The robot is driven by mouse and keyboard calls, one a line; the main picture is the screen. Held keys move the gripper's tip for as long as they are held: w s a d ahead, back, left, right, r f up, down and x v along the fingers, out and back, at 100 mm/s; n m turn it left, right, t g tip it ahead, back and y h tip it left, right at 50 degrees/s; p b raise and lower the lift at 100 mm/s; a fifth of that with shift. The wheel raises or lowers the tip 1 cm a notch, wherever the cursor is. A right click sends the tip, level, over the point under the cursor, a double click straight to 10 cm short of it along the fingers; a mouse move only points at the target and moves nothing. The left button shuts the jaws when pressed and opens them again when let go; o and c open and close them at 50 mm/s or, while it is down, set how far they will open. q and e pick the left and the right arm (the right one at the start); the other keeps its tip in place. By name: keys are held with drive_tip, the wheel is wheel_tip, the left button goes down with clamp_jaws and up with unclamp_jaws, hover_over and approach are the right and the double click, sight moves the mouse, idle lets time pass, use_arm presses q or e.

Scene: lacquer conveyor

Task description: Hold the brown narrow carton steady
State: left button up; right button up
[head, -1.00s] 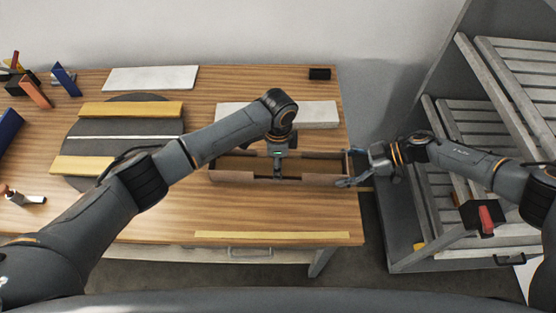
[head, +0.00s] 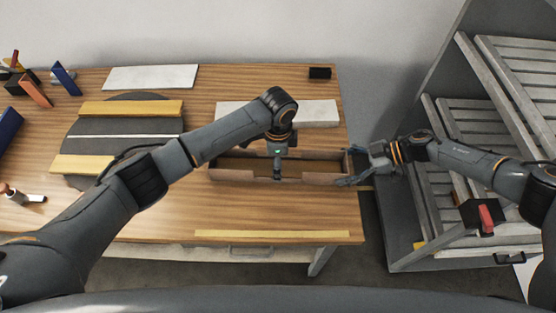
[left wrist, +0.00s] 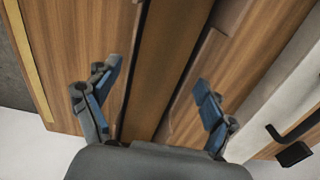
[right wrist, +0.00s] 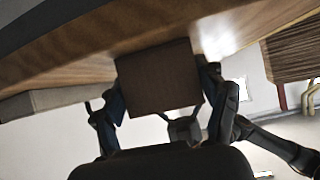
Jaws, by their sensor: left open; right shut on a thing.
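The brown narrow carton (head: 228,176) lies lengthwise near the table's right edge, open at the top. My right gripper (head: 356,166) is shut on the carton's right end. In the right wrist view the carton's end face (right wrist: 157,80) sits between its two fingers (right wrist: 160,95). My left gripper (head: 278,172) is above the middle of the carton, pointing down. In the left wrist view its fingers (left wrist: 153,90) are open, with the carton (left wrist: 165,70) running between them. Whether they touch the carton walls I cannot tell.
A pale slab (head: 310,113) lies just behind the carton. A dark round plate (head: 125,125) with yellow bars is to the left. A yellow strip (head: 272,234) marks the table's front. A grey slatted rack (head: 470,130) stands right of the table.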

use_arm(q)
wheel_tip(320, 180, up, 12)
idle(0.6)
use_arm(e)
drive_tip(key=o, duration=1.1)
drive_tip(key=v, duration=1.2)
